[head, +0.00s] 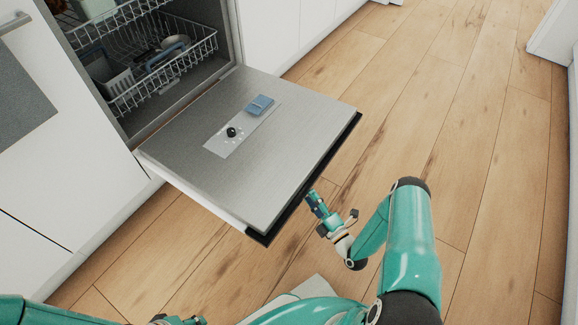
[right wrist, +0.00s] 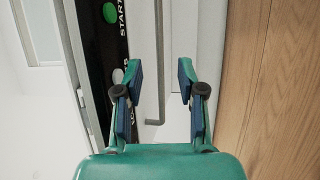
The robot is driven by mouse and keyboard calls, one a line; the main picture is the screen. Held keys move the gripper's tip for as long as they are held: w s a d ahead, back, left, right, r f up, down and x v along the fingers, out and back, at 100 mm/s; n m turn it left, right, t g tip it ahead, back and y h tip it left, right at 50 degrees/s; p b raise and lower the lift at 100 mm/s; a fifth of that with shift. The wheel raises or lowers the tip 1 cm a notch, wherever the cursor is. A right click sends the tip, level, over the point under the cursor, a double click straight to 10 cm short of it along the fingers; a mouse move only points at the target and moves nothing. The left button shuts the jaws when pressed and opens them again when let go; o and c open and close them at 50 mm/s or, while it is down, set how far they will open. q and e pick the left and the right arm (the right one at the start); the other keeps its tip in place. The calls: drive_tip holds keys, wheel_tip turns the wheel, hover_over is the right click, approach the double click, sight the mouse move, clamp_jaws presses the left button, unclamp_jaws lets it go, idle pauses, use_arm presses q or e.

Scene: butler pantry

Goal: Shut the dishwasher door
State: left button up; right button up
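The dishwasher door (head: 290,125) is folded down, close to level, with its steel inner face up and a dark strip along its outer edge. My right gripper (head: 313,203) is just beyond that outer edge, near its middle. In the right wrist view its two blue-padded fingers (right wrist: 159,82) are apart. A grey bar handle (right wrist: 159,50) shows in line with the gap between them; contact cannot be told. The dark control strip (right wrist: 113,50) with a green button is left of it. My left gripper (head: 180,321) is partly cut off at the bottom edge.
The dishwasher's lower rack (head: 165,70) holds dishes and sits inside the opening. A blue dispenser lid (head: 260,105) and a black knob (head: 231,132) are on the door's inner face. White cabinets (head: 280,35) flank the machine. The wooden floor (head: 460,130) to the right is clear.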

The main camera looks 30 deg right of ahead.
drive_tip(key=w+b, duration=0.1)
drive_tip(key=w, duration=0.3)
drive_tip(key=w+r+b, duration=0.1)
drive_tip(key=w+b, duration=0.1)
drive_tip(key=w, duration=0.3)
drive_tip(key=w+r+b, duration=0.1)
drive_tip(key=w, duration=0.4)
drive_tip(key=shift+d, duration=0.1)
clamp_jaws()
drive_tip(key=shift+s, duration=0.1)
